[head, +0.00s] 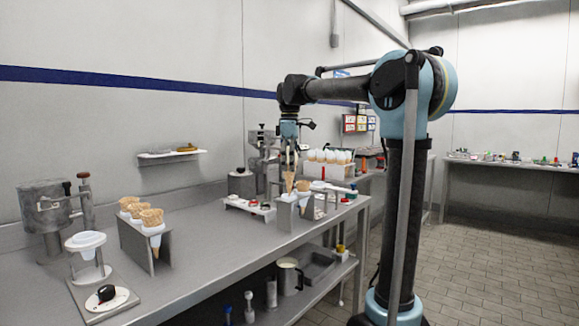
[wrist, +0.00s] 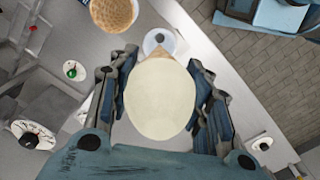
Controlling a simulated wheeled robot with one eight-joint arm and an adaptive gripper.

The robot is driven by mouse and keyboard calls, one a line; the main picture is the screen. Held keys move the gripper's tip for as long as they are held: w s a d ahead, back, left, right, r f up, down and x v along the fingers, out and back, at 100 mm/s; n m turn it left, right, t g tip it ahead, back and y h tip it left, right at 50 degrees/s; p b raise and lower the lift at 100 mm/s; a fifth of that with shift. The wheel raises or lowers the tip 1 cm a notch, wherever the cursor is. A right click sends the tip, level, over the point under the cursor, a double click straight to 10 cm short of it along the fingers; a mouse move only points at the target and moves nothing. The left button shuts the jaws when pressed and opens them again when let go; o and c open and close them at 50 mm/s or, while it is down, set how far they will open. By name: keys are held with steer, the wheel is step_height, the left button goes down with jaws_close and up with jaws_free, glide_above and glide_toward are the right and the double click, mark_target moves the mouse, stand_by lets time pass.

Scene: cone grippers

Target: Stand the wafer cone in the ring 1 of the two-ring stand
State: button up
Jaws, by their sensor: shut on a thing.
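My gripper (head: 289,160) is shut on the wafer cone (head: 289,182), mouth up and point down, over the two-ring stand (head: 284,214) on the bench. The stand's other ring holds a waffle-textured cone (wrist: 115,12), which also shows in the head view (head: 303,186).
A rack of several waffle cones (head: 150,217) stands nearer on the bench, beside a white holder (head: 86,242). A tray with small red and white items (head: 249,207) lies left of the stand. Egg-like items (head: 328,156) stand behind it.

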mark_target(290, 196)
steer(key=shift+f, duration=4.65)
steer(key=o, duration=0.8)
step_height(290, 196, up, 12)
steer(key=shift+f, duration=0.1)
